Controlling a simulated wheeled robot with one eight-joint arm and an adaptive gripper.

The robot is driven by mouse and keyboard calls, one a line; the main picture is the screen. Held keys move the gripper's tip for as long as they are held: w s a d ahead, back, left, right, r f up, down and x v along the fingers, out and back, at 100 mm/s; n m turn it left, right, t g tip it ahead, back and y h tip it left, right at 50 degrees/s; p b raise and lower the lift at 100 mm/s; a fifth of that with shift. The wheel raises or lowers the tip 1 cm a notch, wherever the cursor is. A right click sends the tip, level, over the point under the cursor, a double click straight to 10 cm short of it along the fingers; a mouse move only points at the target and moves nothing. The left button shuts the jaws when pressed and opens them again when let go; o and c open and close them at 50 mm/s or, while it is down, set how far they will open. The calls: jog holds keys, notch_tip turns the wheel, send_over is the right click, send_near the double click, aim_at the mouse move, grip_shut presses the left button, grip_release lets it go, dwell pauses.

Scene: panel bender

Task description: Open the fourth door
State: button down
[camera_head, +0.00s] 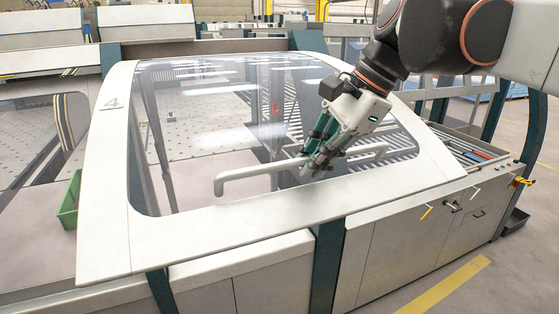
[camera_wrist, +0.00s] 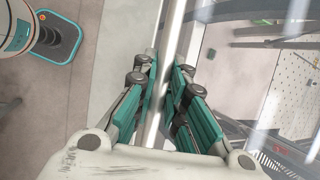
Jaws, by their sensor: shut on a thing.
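The door (camera_head: 105,160) marked "4" is a white frame around a large clear window, sloping over the machine bed. A white bar handle (camera_head: 245,182) runs along its lower part. My gripper (camera_head: 312,165) comes down from the upper right and is shut on the handle near its right part. In the wrist view the handle (camera_wrist: 158,95) runs between the teal finger pads of my gripper (camera_wrist: 165,95). The gripper hides the part of the handle that it holds. The door's lower edge appears a little above the machine's front, though I cannot tell the exact gap.
A green bin (camera_head: 69,203) stands at the left. Grey cabinets (camera_head: 410,240) with small handles line the front right, and a tray of tools (camera_head: 475,155) lies at the right. A yellow line (camera_head: 445,287) marks open floor in front.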

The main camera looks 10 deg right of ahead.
dwell(0.3)
jog(key=c, duration=1.6)
grip_release()
notch_tip(320, 180, up, 10)
jog(key=shift+r, duration=0.1)
